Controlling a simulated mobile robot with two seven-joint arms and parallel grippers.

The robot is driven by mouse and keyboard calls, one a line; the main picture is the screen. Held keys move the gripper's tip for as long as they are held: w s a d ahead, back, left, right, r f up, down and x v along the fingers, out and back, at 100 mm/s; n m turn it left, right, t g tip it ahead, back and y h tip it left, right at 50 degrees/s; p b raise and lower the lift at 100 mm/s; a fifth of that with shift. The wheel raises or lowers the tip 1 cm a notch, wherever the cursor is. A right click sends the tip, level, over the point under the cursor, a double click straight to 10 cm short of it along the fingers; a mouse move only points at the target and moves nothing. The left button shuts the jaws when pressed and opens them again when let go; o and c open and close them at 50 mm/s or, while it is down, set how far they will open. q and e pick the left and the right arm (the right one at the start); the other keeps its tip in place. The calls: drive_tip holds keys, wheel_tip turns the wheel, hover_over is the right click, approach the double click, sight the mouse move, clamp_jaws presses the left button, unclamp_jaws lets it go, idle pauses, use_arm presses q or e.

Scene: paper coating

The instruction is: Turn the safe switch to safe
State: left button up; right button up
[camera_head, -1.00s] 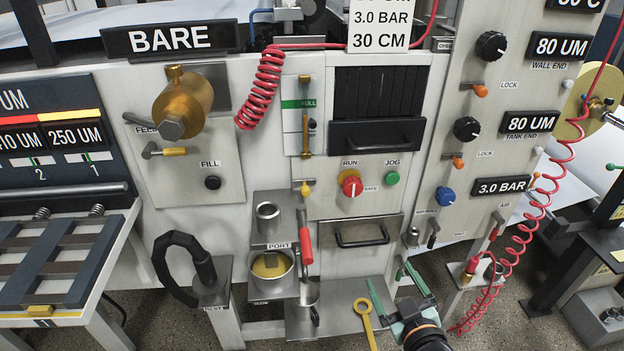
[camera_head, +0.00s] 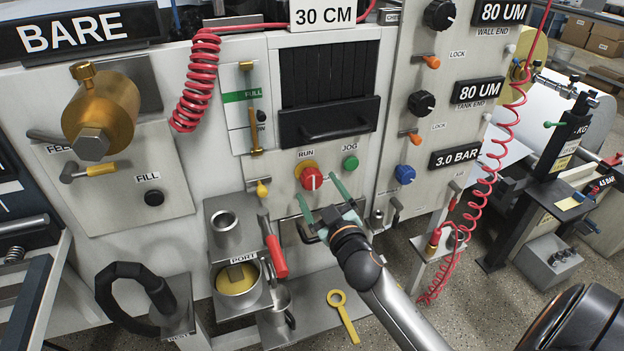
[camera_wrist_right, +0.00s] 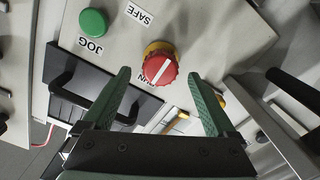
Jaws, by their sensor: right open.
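In the wrist view the knob is between and slightly beyond the fingertips, apart from both. My left gripper is not in view.
A dark drawer handle (camera_head: 340,133) is above the switch and another handle is below, partly behind my gripper. A red-handled tool (camera_head: 275,256) and the PORT cup (camera_head: 237,280) are at lower left. A coiled red hose (camera_head: 487,200) hangs at right.

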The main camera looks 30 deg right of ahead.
sight(314, 183)
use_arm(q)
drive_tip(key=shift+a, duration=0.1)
use_arm(e)
drive_tip(key=shift+x, duration=2.2)
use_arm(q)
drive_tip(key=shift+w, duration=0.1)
use_arm(e)
drive_tip(key=shift+a, duration=0.1)
drive_tip(key=c, duration=1.4)
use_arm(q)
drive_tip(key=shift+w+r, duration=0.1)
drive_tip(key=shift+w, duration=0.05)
